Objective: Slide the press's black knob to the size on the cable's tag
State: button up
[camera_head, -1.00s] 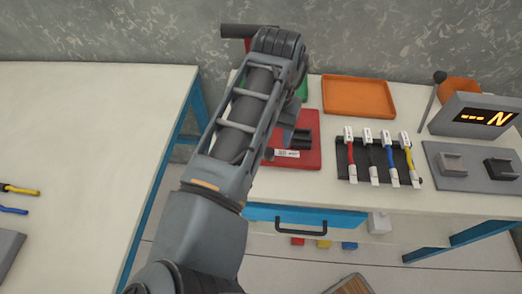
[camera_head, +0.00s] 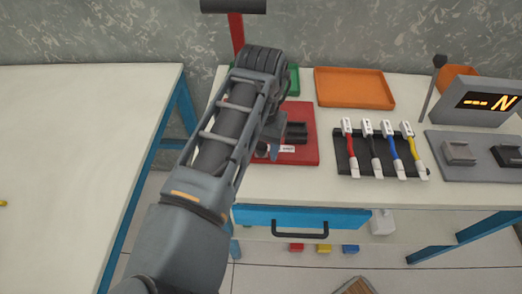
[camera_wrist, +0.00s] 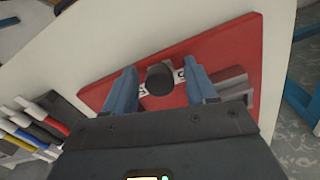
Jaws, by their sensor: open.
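The red press (camera_head: 308,118) stands on the table, partly hidden behind my arm in the head view. Its red plate also shows in the wrist view (camera_wrist: 226,38). The black knob (camera_wrist: 160,79) shows in the wrist view, between my two finger tips, over a white label strip (camera_wrist: 178,76) that is mostly covered. My gripper (camera_wrist: 162,82) is open, with one blue-grey finger on each side of the knob; I cannot tell whether they touch it. Several tagged cables, among them a red (camera_head: 350,147) and a yellow one (camera_head: 415,149), lie on a black rack (camera_head: 368,171). The tag writing is too small to read.
An orange tray (camera_head: 354,88) and a green tray (camera_head: 293,82) lie behind the press. A display box (camera_head: 487,101) and a grey plate with two blocks (camera_head: 475,166) are at right. A blue drawer (camera_head: 301,219) is below the table edge.

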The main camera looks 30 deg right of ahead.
grip_shut()
dwell(0.6)
